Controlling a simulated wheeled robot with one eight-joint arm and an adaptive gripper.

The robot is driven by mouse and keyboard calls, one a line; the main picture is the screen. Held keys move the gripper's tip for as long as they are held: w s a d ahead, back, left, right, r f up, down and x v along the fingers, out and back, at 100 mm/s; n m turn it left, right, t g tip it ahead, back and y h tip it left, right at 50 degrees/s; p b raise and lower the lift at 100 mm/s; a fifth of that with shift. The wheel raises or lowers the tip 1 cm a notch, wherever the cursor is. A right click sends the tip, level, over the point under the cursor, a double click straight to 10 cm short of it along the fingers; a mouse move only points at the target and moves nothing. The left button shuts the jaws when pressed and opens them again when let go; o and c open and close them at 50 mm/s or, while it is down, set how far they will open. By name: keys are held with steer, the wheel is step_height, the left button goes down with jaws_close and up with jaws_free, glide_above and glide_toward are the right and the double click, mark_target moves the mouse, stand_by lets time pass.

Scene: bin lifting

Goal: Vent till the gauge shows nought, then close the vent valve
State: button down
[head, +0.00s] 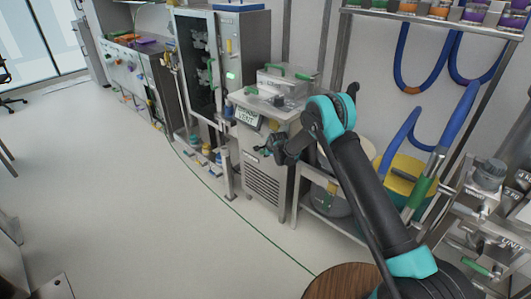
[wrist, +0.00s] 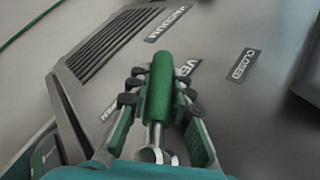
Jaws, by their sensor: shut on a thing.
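My gripper (wrist: 157,105) is shut on the green handle (wrist: 159,82) of the vent valve, with a finger on each side. The handle points up in the wrist view, on a metal stem. A label starting "VE" (wrist: 187,68) is partly hidden behind it. A "CLOSED" label (wrist: 243,64) lies to its right; another small label to its left is mostly hidden. In the head view my gripper (head: 268,151) is at the front of a grey metal unit (head: 262,180); the handle cannot be made out there. I cannot make out a gauge in either view.
A "VACUUM" label (wrist: 167,23) and vent slots (wrist: 112,42) are on the same panel. A tall open-fronted cabinet (head: 228,50) stands left of the unit. A rack with a yellow bucket (head: 404,170) stands right. The floor (head: 150,220) at the left is clear.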

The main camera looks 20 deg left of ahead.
steer(key=c, duration=1.3)
jaws_free()
steer(key=shift+c, duration=0.2)
steer(key=v, duration=1.2)
steer(key=shift+c, duration=0.4)
